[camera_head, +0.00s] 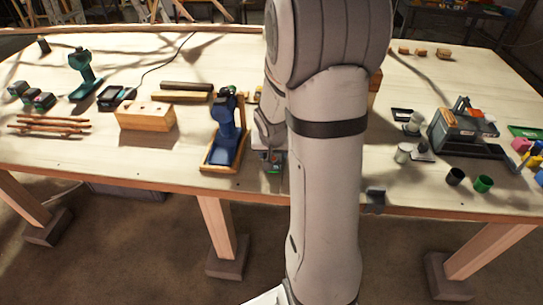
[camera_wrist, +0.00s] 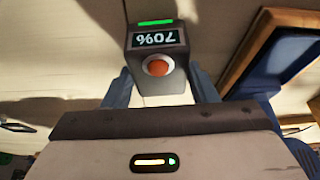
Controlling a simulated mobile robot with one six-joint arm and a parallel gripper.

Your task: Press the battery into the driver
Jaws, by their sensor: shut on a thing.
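The battery (camera_wrist: 143,72) is a dark block with a 70% display, a green bar and an orange-red round button. My gripper (camera_wrist: 160,92) is shut on it, with one blue-grey finger on each side. The blue driver (camera_head: 225,115) stands in a wooden tray (camera_head: 207,165) near the front edge of the table. In the head view the battery (camera_head: 272,160) shows just right of that tray, partly hidden by my arm. In the wrist view the tray (camera_wrist: 262,45) is at the right, apart from the battery. The driver's battery opening cannot be made out.
A wooden block (camera_head: 146,117) stands left of the driver. A teal driver (camera_head: 82,62), a charger (camera_head: 112,96) and several batteries (camera_head: 40,100) are farther left. My arm hides the table's middle.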

